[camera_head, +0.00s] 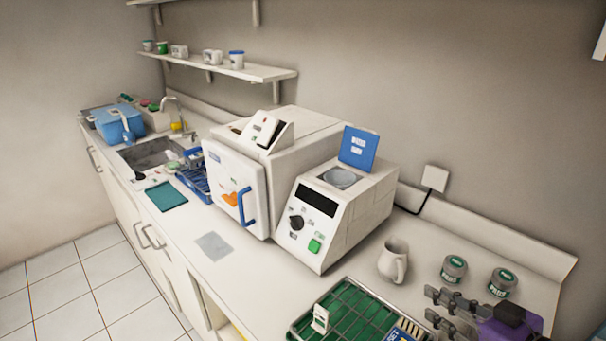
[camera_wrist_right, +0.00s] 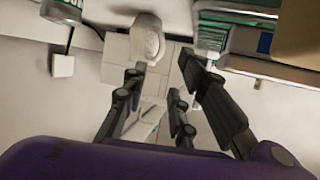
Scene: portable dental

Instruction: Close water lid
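The blue water lid (camera_head: 358,147) stands raised, tilted up at the back of the top of a white device (camera_head: 345,215). The round grey water opening (camera_head: 340,178) in front of it is uncovered. My right gripper (camera_head: 436,307) is at the lower right, to the right of the tray and well away from the lid. Its dark fingers are apart with nothing between them; the wrist view also shows the open fingers (camera_wrist_right: 163,85). The lid cannot be made out in the wrist view. My left gripper is not in view.
A white jug (camera_head: 394,262) stands between the device and my right gripper. Two pots (camera_head: 454,268) (camera_head: 502,282) stand behind the gripper. A green-lined tray (camera_head: 297,331) lies in front. A white autoclave (camera_head: 236,182) with a blue handle is left of the device.

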